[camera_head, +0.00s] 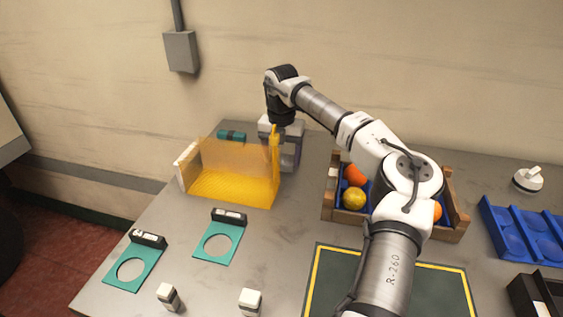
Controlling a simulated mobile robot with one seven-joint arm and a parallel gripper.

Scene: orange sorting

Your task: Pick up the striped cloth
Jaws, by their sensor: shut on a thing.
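My gripper (284,148) is at the far side of the table, pointing down at the right end of a yellow see-through bin (232,188). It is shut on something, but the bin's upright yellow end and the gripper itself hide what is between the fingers. I cannot make out a striped cloth anywhere in this view.
A wooden crate (343,215) with oranges stands right of the bin, partly behind my arm. Two teal plates with round holes (217,245) (131,270) and small white blocks (250,300) lie in front. A blue tray (505,226) is at the right.

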